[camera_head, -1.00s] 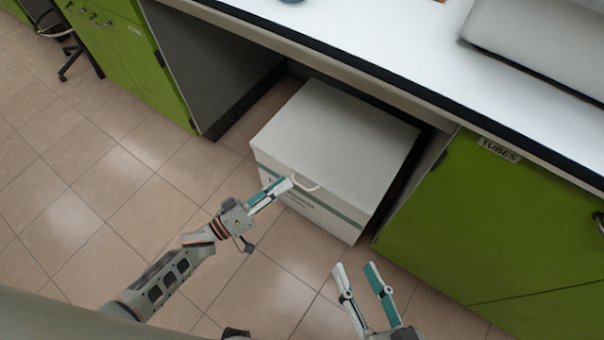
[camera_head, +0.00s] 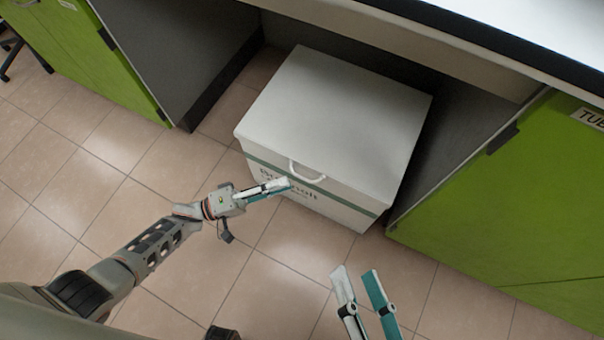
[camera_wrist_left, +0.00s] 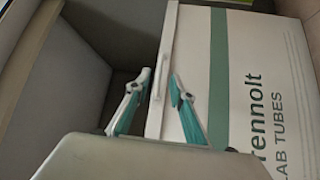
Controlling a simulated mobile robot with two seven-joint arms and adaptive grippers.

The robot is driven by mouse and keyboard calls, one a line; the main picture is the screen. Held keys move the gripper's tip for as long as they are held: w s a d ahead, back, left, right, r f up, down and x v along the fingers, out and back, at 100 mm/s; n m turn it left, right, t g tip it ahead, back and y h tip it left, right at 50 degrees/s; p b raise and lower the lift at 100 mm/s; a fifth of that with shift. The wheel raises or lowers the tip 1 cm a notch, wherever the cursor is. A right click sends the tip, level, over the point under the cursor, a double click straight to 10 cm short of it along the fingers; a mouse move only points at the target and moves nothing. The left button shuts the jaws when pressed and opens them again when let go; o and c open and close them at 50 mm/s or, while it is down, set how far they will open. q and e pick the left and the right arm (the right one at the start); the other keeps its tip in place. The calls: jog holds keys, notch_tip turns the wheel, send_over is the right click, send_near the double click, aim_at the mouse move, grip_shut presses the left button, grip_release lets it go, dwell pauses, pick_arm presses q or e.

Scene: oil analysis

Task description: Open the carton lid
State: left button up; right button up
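The white carton (camera_head: 320,206) stands on the floor under the bench, with a green stripe and lettering on its front. Its lid (camera_head: 335,115) is down. A white loop handle (camera_head: 307,172) is on the lid's front edge; it also shows in the left wrist view (camera_wrist_left: 162,76). My left gripper (camera_head: 287,185) is in front of the carton, just below and left of the handle in the head view. In the left wrist view its fingers (camera_wrist_left: 160,80) are apart, with the handle appearing between the tips; I see no contact. My right gripper (camera_head: 355,272) is open and empty over the floor.
Green cabinets stand left (camera_head: 115,60) and right (camera_head: 510,210) of the bench recess. The white bench top (camera_head: 530,45) overhangs the back of the carton. The tiled floor (camera_head: 280,265) in front is clear.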

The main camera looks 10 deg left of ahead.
aim_at(302, 177)
pick_arm(q)
jog(key=shift+b+x, duration=0.3)
jog(key=shift+x, duration=2.85)
grip_shut()
